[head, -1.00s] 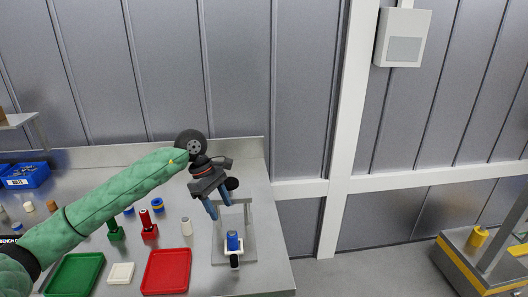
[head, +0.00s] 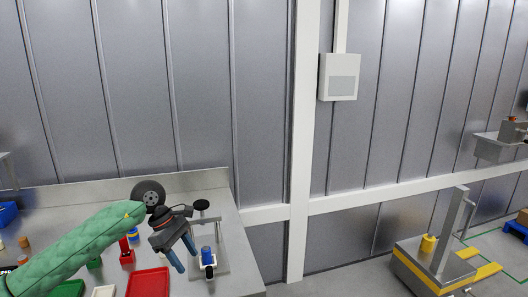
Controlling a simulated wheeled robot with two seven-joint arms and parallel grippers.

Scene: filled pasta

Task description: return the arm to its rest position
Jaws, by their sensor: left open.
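My left arm comes in from the left in a green sleeve over the metal workbench (head: 236,264). My left gripper (head: 184,262) is open and its blue-tipped fingers point down. It holds nothing that I can see. Just right of its fingers, a blue cylinder (head: 206,254) stands in a small white holder on a grey press-like stand (head: 222,262). The fingers look apart from it, though the depth between them is hard to tell. My right arm and gripper are not in view.
A red tray (head: 148,283), a white tray (head: 104,292) and a green tray (head: 68,289) lie along the front. A red part stands in a red block (head: 127,257). A blue bin (head: 7,213) is at far left. A yellow-edged cart (head: 430,268) stands on the floor at right.

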